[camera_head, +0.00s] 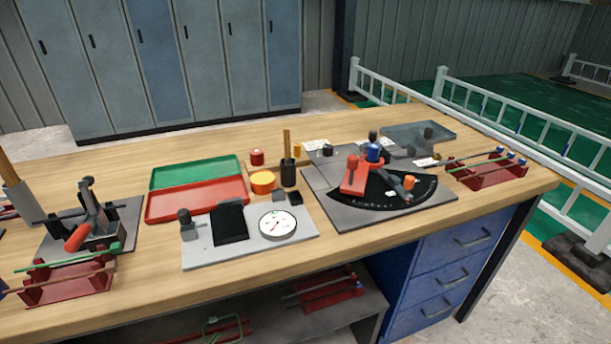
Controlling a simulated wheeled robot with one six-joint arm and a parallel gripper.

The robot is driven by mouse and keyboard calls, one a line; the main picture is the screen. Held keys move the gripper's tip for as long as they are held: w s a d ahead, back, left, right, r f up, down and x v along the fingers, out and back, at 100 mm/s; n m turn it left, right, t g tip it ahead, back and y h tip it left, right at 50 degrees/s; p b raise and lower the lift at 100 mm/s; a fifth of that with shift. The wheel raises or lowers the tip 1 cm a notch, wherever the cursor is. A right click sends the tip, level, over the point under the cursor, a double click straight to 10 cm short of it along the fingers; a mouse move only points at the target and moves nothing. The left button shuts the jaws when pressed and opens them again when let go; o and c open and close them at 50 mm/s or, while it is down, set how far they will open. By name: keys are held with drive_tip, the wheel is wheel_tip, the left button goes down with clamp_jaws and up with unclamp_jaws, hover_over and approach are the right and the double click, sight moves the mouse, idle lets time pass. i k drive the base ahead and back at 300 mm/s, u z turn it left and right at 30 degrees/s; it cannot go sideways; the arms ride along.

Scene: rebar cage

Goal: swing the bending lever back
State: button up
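The bending station sits on a dark grey plate (345,219) at the right half of the bench. It has a black fan-shaped angle scale (372,200). A red arm (353,177) and a blue-capped post (374,152) stand at the pivot. A grey bar lever (396,180) reaches from the pivot toward the front right over the scale. An orange knob (409,182) stands by its outer end. I cannot tell whether a rod lies in the bender. My gripper is not in this view, and nothing of mine touches the lever.
Left of the bender are a dial gauge plate (250,252), red tray (180,206), green tray (170,173) and black holder (288,172). A red-handled fixture (90,225) stands far left. A red rod rack (490,178) is right; a grey tray (405,132) is behind.

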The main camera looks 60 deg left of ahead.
sight(354, 181)
drive_tip(key=u, duration=1.95)
